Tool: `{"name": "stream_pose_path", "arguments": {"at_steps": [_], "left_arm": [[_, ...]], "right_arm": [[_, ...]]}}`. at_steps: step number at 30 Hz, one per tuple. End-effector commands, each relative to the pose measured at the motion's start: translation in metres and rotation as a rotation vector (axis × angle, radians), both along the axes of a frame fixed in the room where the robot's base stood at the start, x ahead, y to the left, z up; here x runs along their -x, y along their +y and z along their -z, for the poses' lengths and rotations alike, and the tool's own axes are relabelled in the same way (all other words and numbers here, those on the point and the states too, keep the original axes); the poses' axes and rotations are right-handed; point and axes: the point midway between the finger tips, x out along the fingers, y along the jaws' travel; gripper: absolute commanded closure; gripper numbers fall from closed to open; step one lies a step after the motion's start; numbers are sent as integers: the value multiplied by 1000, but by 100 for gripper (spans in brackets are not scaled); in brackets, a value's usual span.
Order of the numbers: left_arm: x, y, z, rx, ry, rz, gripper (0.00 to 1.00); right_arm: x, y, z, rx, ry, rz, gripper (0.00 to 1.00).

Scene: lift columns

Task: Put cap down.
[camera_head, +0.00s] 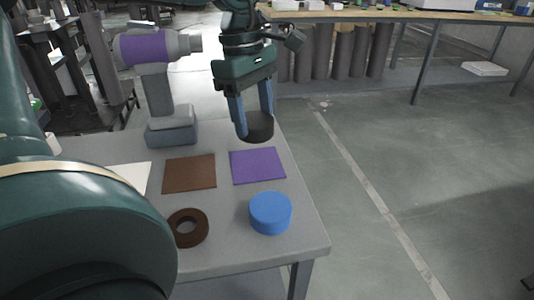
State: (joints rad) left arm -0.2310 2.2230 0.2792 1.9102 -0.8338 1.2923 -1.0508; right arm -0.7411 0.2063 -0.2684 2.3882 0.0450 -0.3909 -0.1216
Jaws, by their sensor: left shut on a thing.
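My left gripper (252,115) points down over the far right part of the grey table (235,250). Its blue fingers are shut on a dark round cap (258,128). The cap appears held above the table, just behind the purple square (258,165); I cannot tell its exact height. A blue round cap-like cylinder (270,213) stands near the table's front right corner. A brown ring (187,228) lies left of it. A brown square (190,173) lies left of the purple one. My right gripper is not in view.
A grey power drill (159,90) with a purple band stands upright at the table's back. A white sheet (133,176) lies at the left, partly hidden by my large teal arm link. The purple and brown squares are bare. Open floor lies to the right.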

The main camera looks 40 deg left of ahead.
Motion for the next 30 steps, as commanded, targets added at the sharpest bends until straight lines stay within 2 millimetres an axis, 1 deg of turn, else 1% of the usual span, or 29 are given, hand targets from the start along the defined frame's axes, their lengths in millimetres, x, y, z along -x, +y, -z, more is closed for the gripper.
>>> {"name": "stream_pose_path", "arguments": {"at_steps": [1,5,8,12,14,17,23,28,29,30], "left_arm": [[0,0,10,0,1,0,68],[0,0,21,0,-1,-1,68],[0,0,35,0,1,-1,68],[0,0,59,-1,1,-2,68],[0,0,65,0,-1,-1,68],[0,0,69,-1,-3,-1,68],[0,0,69,0,-3,-1,68],[0,0,74,0,-3,-2,68],[0,0,73,-1,-3,-2,39],[0,0,72,-1,-3,-2,36]], "right_arm": [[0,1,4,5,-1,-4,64],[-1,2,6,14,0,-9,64],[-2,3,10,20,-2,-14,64],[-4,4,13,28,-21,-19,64],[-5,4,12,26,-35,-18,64],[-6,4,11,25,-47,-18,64],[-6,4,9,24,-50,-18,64],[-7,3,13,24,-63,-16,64],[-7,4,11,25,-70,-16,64],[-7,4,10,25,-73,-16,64]]}}
